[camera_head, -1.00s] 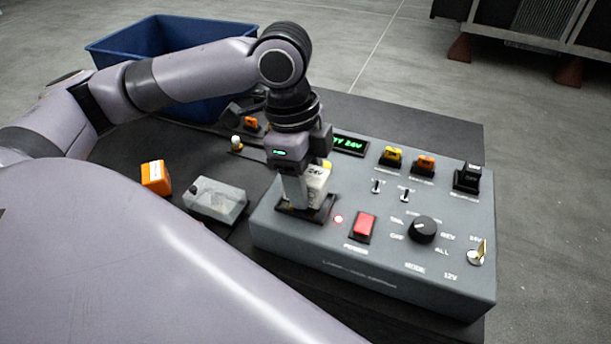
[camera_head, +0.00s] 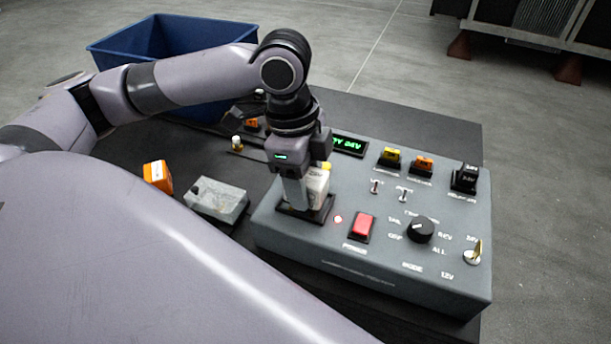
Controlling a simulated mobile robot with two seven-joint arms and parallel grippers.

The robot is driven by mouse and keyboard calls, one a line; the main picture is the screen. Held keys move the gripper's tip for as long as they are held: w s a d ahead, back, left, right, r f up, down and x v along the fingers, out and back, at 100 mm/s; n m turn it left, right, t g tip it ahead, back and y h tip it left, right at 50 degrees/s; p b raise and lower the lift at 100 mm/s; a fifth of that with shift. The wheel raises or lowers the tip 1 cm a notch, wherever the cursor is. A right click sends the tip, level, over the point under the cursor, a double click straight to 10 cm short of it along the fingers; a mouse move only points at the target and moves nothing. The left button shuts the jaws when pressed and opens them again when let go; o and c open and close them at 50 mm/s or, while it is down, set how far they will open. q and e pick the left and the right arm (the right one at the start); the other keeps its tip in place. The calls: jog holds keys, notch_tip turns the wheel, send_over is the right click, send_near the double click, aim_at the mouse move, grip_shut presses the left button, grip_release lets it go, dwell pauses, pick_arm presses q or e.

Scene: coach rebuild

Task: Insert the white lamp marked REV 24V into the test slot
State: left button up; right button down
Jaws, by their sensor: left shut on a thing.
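The white lamp (camera_head: 319,186) stands upright at the test slot (camera_head: 298,213), a black-framed opening at the left end of the grey test box (camera_head: 375,270). My left gripper (camera_head: 305,195) points down and is shut on the lamp, right over the slot frame. The lamp's lower part is hidden by a gripper finger and the frame, so how deep it sits cannot be told. Its marking is too blurred to read. My right gripper is not in view.
A blue bin (camera_head: 125,62) stands behind.

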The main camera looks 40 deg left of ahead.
pick_arm(q)
jog(key=shift+f+p, duration=0.1)
jog(key=shift+p, duration=0.4)
dwell(0.5)
jog(key=shift+f+p, duration=0.4)
jog(key=shift+f, duration=0.05)
dwell(1.0)
jog(key=shift+r+p, duration=0.5)
jog(key=shift+f, duration=0.7)
dwell(1.1)
jog(key=o, duration=0.8)
jog(key=shift+o, duration=0.2)
